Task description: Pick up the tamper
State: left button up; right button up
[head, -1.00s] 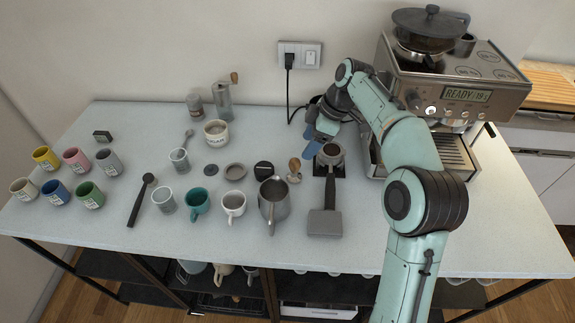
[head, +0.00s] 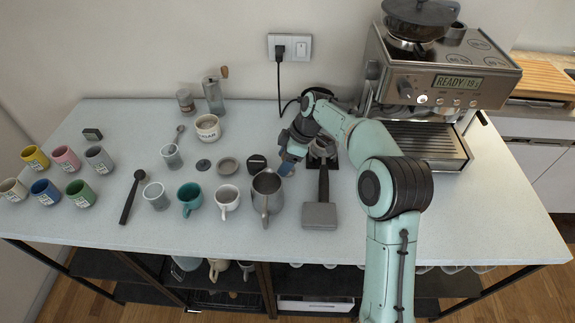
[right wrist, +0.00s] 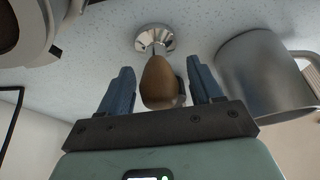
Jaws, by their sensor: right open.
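The tamper has a brown wooden handle and a round shiny metal base. In the right wrist view the tamper (right wrist: 158,78) stands on the table with its handle between my two blue fingers. My right gripper (right wrist: 160,68) is open, one finger on each side of the handle with gaps. In the head view my right gripper (head: 289,162) comes down over the tamper's spot and mostly hides it. My left gripper is not in view.
A steel pitcher (head: 267,192) stands close beside the gripper; it also shows in the right wrist view (right wrist: 262,80). A portafilter (head: 323,185) and its grey block (head: 319,216) lie right of it. Several cups stand left. The espresso machine (head: 435,90) is at the back right.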

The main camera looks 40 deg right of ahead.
grip_shut()
jog(key=shift+r, duration=0.1)
jog(key=shift+r, duration=0.1)
